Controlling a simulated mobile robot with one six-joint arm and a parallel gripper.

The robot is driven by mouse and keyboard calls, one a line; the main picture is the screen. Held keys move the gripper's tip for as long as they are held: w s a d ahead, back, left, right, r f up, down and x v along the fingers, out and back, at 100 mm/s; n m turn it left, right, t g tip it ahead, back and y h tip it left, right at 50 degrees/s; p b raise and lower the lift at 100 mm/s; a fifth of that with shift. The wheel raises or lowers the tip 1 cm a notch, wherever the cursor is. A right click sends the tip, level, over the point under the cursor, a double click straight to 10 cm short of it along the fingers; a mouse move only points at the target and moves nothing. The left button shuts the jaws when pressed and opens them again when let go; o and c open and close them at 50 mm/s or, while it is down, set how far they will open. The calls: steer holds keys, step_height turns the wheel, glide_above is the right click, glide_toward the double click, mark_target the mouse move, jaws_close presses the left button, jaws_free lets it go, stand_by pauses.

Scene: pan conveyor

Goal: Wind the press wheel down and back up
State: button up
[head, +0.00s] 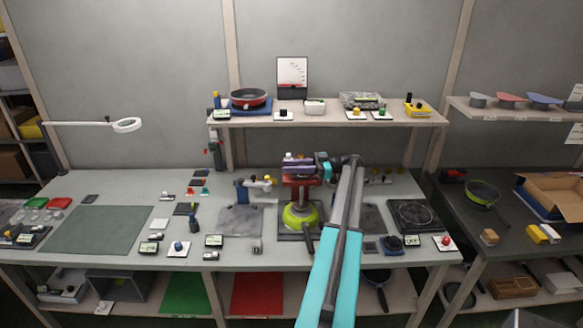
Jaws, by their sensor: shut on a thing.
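The press (302,185) stands at the middle of the bench, with a red body and a dark purple top part (296,165). A lime-green pan (300,214) sits under its head, its dark handle toward the front. My gripper (322,168) is at the right side of the press top, at the end of my teal and grey arm. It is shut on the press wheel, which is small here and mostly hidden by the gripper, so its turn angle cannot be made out.
A shelf (330,123) above the bench holds a red-rimmed pan (248,97) and small switches. A dark hotplate (413,213) lies right of my arm. Small devices lie left of the press. The green-grey mat (95,229) at far left is bare.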

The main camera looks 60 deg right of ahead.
steer(key=o, duration=1.1)
steer(key=shift+d, duration=0.1)
steer(key=shift+c, duration=0.2)
